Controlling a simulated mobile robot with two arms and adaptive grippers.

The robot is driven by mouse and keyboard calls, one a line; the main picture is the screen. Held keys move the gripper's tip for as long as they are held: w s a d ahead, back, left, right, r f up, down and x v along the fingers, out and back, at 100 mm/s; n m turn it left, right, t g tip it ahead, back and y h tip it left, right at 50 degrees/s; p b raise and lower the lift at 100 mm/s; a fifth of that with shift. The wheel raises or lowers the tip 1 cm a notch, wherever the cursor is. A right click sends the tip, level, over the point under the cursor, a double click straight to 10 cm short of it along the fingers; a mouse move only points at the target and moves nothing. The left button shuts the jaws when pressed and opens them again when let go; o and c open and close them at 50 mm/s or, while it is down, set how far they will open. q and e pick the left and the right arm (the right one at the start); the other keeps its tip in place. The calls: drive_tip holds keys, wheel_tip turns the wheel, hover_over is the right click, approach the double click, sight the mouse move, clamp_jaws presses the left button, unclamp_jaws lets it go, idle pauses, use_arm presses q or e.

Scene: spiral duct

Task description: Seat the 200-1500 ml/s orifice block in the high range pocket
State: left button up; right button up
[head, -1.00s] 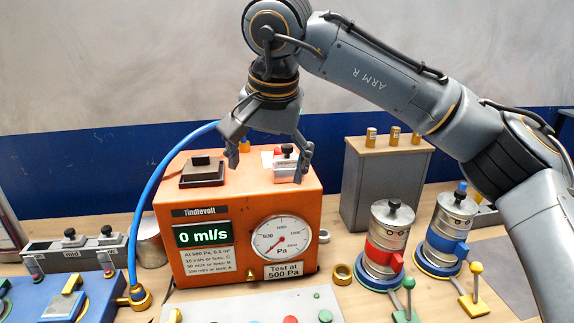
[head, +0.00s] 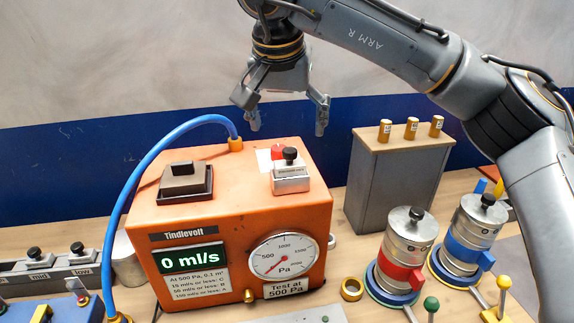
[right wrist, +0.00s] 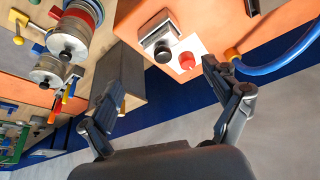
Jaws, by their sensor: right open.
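A silver block with a black knob (head: 291,176) sits on the right part of the orange meter's top (head: 232,170); its range marking is too small to read. It also shows in the right wrist view (right wrist: 157,35). My right gripper (head: 287,117) is open and empty, above and behind the block and apart from it. Its two fingers also show in the right wrist view (right wrist: 158,92). A dark block in a dark tray (head: 186,181) is on the meter's top left. A grey rack (head: 18,284) at left holds knobbed blocks; the high range pocket cannot be made out.
A red knob on a white patch (head: 278,152) stands just behind the silver block. A blue hose (head: 150,178) arches from the meter's back down its left side. A grey cabinet with brass pieces (head: 395,175) and red (head: 400,265) and blue (head: 465,240) banded cylinders stand at right.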

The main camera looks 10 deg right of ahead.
sight(289, 152)
drive_tip(key=x, duration=0.2)
drive_tip(key=p+x, duration=0.1)
drive_tip(key=x, duration=0.2)
drive_tip(key=shift+s+d+f, duration=0.1)
drive_tip(key=shift+s, duration=0.1)
drive_tip(key=shift+w+f, duration=0.2)
drive_tip(key=shift+f, duration=0.05)
drive_tip(key=p+x, duration=0.1)
drive_tip(key=x, duration=0.1)
drive_tip(key=p+x, duration=0.2)
drive_tip(key=shift+w+r, duration=0.1)
drive_tip(key=shift+w, duration=0.2)
drive_tip(key=shift+w+f, duration=0.2)
drive_tip(key=shift+f, duration=0.3)
use_arm(q)
drive_tip(key=r, duration=0.1)
drive_tip(key=s+r, duration=0.1)
drive_tip(key=r, duration=0.2)
drive_tip(key=shift+s+r, duration=0.35)
use_arm(e)
drive_tip(key=c, duration=1.4)
